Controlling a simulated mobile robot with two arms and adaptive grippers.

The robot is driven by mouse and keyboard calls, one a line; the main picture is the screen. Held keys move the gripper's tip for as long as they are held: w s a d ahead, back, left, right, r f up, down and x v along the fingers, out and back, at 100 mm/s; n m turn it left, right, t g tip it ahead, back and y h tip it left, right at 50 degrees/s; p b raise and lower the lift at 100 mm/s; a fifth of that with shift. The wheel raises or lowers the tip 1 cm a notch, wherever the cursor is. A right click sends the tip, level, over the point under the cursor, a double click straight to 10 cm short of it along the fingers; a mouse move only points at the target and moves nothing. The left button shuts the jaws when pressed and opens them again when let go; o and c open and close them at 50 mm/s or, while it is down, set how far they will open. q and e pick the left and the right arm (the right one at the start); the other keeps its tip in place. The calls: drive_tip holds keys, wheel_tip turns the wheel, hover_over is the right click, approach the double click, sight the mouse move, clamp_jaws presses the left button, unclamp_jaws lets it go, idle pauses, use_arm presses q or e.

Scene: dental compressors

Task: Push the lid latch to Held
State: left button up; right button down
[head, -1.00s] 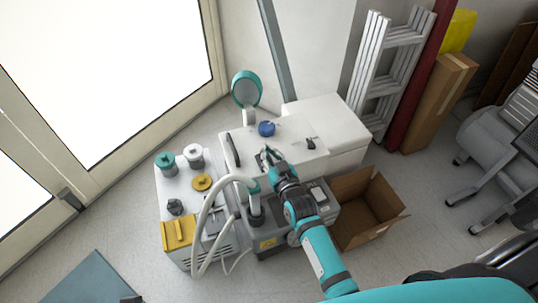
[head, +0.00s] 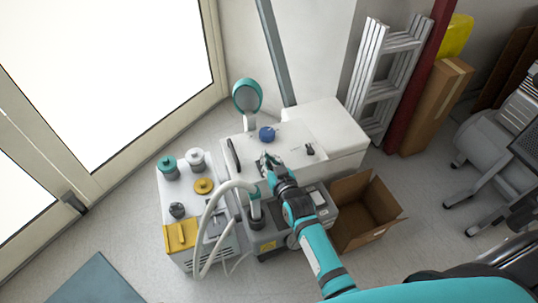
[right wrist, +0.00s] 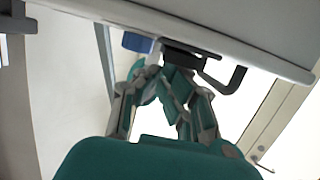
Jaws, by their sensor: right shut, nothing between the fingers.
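The white unit's lid (head: 290,135) carries a blue round knob (head: 267,133), a long black handle (head: 233,155) at its left and a small black lever (head: 309,149) at its right. I cannot tell which black part is the latch, and no Held marking is readable. My right gripper (head: 268,161) is over the front part of the lid, between handle and lever. In the right wrist view the gripper (right wrist: 172,80) is shut and empty, close to a black bracket-like part (right wrist: 230,80) on the white body; contact is unclear. My left gripper is out of view.
A grey machine (head: 268,243) with a pale hose (head: 212,215) stands in front, beside a white unit with a yellow part (head: 180,236). An open cardboard box (head: 365,212) is at right. A teal round-headed item (head: 247,96) rises behind. A ladder (head: 385,75) leans at the back.

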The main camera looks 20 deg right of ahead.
drive_tip(key=shift+s, duration=0.35)
drive_tip(key=v, duration=1.1)
drive_tip(key=shift+s+r, duration=0.1)
drive_tip(key=s+d+f+n+g+p, duration=0.2)
drive_tip(key=s+f+g+p, duration=0.6)
drive_tip(key=s+f+g, duration=1.1)
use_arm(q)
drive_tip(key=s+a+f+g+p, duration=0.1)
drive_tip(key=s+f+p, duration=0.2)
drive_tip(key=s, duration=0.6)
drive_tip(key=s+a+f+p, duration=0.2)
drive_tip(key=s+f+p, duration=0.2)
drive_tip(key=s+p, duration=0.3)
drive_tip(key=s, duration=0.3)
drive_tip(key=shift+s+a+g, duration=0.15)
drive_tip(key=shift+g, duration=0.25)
use_arm(e)
drive_tip(key=s+d+f+t, duration=0.1)
drive_tip(key=s+f+t, duration=0.1)
drive_tip(key=s, duration=0.7)
drive_tip(key=s+d+f+t, duration=0.2)
drive_tip(key=s+f, duration=0.2)
drive_tip(key=s, duration=0.6)
drive_tip(key=shift+s+h, duration=0.15)
drive_tip(key=shift+h, duration=0.15)
